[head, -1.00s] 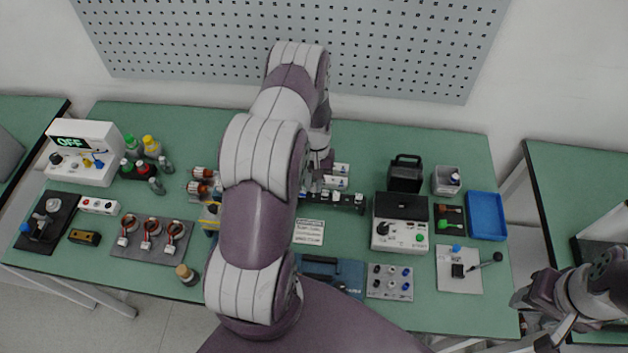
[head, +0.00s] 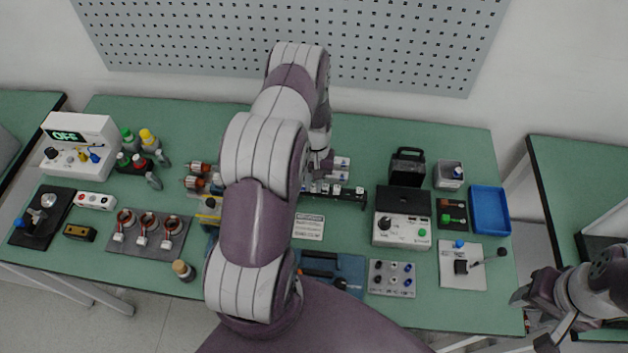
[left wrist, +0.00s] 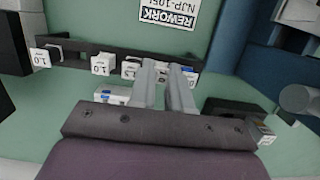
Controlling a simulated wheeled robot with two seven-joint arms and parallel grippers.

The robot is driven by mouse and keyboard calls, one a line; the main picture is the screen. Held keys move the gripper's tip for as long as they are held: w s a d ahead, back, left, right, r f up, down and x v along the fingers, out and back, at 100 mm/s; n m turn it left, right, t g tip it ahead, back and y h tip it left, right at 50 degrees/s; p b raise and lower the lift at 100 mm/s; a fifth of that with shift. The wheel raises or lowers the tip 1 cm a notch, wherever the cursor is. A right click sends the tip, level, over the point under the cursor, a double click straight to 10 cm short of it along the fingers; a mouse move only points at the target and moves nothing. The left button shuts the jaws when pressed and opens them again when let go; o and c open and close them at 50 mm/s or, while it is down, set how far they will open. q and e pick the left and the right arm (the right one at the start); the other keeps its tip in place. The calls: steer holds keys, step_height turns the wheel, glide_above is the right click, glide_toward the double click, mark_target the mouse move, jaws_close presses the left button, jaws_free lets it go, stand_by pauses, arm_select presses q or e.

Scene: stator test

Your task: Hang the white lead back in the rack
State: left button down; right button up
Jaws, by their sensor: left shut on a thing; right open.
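The rack is a dark bar with several white labelled lead ends along it; it shows in the left wrist view (left wrist: 75,57) and in the head view (head: 348,196). My left gripper (left wrist: 163,67) is shut at the rack's right part in the wrist view, with its fingertips over the bar. The white lead (left wrist: 161,72) between the fingers is mostly hidden, and I cannot tell whether it sits in a slot. In the head view my left gripper (head: 318,165) is partly hidden by my own arm. My right gripper (head: 530,310) is open and empty off the table's right front corner.
White blocks (head: 341,170) stand just behind the rack. A label card (head: 309,227) lies in front of it. A black-and-white tester (head: 402,230), a black holder (head: 407,165) and a blue tray (head: 489,210) are to the right. A blue case (head: 345,275) is at the front.

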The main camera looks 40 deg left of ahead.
arm_select(q)
steer(key=c, duration=1)
jaws_free()
steer(key=shift+r, duration=0.35)
step_height(320, 180, up, 12)
steer(key=w+a+b, duration=0.1)
steer(key=w+b, duration=0.1)
steer(key=b, duration=0.1)
steer(key=shift+w+a, duration=0.1)
steer(key=s+d+r+m+t+y+b, duration=0.1)
steer(key=s+d+r+m+t, duration=0.2)
steer(key=s+d, duration=1)
step_height(320, 180, up, 3)
steer(key=shift+d+m, duration=1.1)
steer(key=shift+m, duration=0.1)
